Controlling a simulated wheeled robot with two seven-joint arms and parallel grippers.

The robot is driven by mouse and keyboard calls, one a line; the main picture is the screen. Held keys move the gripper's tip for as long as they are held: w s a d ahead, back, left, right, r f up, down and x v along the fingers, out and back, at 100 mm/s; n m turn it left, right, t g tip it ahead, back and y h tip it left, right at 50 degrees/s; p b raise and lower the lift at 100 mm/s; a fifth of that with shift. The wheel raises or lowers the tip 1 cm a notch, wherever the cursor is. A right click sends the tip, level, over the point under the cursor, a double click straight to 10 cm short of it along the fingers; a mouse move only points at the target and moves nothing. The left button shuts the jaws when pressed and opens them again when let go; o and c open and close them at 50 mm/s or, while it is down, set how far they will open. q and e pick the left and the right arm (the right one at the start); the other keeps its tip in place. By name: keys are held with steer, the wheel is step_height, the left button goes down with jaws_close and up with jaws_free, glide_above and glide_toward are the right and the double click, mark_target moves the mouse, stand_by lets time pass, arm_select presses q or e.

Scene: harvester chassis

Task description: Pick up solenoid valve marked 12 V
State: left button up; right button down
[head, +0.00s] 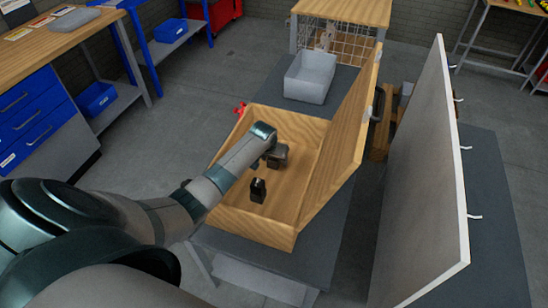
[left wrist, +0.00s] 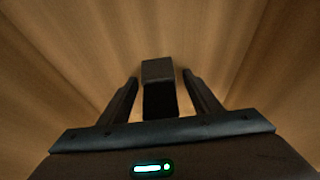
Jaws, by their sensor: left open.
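A small dark block-like part (head: 258,190), likely a solenoid valve, stands on the floor of an open wooden box in the head view. No 12 V marking can be read on it. My left gripper (head: 273,162) is inside the box, beyond this part in the picture. In the left wrist view a dark block (left wrist: 158,88) shows between the two spread fingers of my left gripper (left wrist: 160,82), with gaps on both sides. I cannot tell whether it is the same part. My right gripper is not in view.
The wooden box (head: 245,223) has its lid (head: 345,140) raised on the right side. A grey bin (head: 310,77) stands behind it on the same table. A large white panel (head: 425,180) stands farther right. A workbench with blue drawers (head: 35,115) is at left.

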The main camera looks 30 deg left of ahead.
arm_select(q)
jaws_close()
stand_by(0.3)
steer(key=shift+w+r, duration=0.1)
steer(key=shift+r, duration=0.05)
steer(key=shift+r, duration=0.6)
step_height(320, 180, up, 9)
steer(key=shift+f+b, duration=0.15)
steer(key=shift+b, duration=0.75)
